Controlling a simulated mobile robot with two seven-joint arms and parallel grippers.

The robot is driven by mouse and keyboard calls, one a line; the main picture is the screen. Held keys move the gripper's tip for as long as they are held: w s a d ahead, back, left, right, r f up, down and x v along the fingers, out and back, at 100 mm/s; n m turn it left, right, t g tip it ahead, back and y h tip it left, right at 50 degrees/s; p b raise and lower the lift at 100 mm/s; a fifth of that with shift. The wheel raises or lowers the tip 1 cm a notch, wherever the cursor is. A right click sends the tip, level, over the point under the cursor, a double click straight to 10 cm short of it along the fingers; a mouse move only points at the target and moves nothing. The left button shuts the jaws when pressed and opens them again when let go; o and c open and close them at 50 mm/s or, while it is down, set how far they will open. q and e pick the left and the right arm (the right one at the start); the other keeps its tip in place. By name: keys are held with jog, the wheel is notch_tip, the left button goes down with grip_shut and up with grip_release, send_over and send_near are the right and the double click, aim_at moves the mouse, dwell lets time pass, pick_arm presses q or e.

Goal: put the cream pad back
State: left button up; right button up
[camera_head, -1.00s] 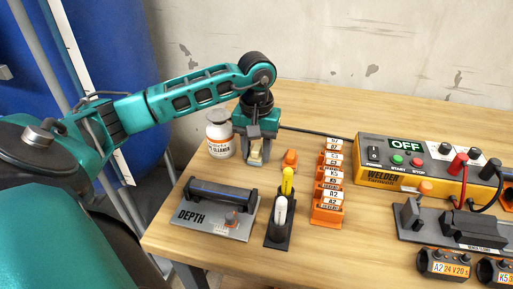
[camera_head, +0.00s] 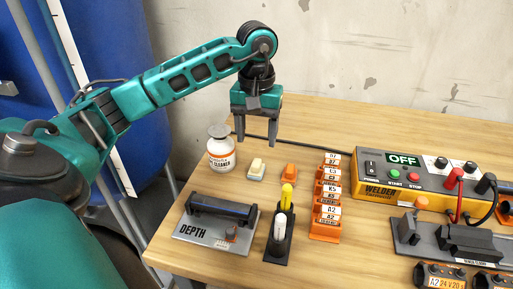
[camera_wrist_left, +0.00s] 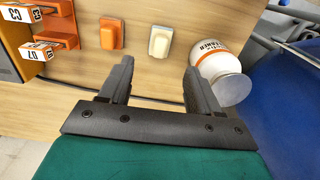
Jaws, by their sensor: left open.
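The cream pad (camera_head: 256,169) lies on the wooden table between the white cleaner bottle and an orange pad. It also shows in the left wrist view (camera_wrist_left: 160,42), beyond the open fingers. My left gripper (camera_head: 256,138) is open and empty, raised above and behind the cream pad, with its fingers apart from it. In the left wrist view the two fingers (camera_wrist_left: 158,88) are spread wide with only table between them. My right gripper does not show.
A white cleaner bottle (camera_head: 221,150) stands left of the pad, and an orange pad (camera_head: 289,172) lies right. A DEPTH gauge block (camera_head: 212,228), a marker holder (camera_head: 279,238), a rack of labelled orange tags (camera_head: 325,227) and a welder box (camera_head: 397,178) stand nearby. A black cable runs behind.

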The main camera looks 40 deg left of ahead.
pick_arm(q)
jog(key=shift+r, duration=1.7)
